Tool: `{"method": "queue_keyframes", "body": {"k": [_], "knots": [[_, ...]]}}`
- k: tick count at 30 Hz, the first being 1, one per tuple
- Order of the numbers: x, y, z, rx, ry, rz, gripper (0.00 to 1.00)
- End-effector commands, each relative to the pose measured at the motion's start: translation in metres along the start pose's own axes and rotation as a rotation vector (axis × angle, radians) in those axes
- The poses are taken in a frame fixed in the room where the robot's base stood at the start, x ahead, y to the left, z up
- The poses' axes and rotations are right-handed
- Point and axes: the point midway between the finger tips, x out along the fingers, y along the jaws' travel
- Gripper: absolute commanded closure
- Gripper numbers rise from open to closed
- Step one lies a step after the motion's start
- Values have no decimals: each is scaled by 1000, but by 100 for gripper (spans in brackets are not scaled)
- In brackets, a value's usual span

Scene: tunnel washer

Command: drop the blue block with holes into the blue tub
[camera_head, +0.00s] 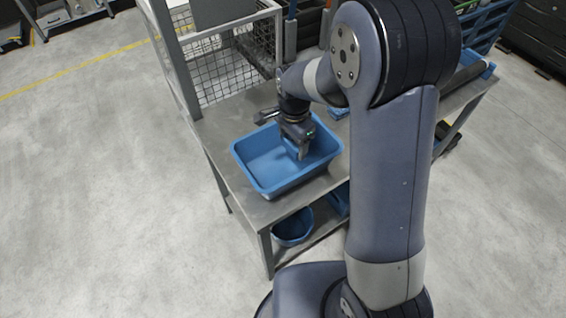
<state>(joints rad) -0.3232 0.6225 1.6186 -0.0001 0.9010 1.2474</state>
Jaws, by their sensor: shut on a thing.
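A blue tub (265,167) stands on the grey metal table, its open top facing up. My gripper (302,153) points down over the right part of the tub, with its fingertips within the tub's outline in this view. I cannot tell how far they are above its floor. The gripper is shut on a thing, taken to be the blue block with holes. The block cannot be made out clearly against the blue tub, and its holes do not show.
The grey table (222,150) has a wire mesh cage (225,75) at its back left. A round blue basin (293,228) is on the lower shelf. Blue items lie at the table's right end, partly behind my arm.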

Motion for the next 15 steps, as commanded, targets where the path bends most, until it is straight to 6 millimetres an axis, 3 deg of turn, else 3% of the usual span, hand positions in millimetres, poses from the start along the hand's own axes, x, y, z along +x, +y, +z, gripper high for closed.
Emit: {"method": "queue_keyframes", "body": {"k": [7,8,15], "knots": [[1,0,0,0,0,-1,58],[1,0,0,0,0,-1,31],[0,0,0,0,0,-1,12]]}}
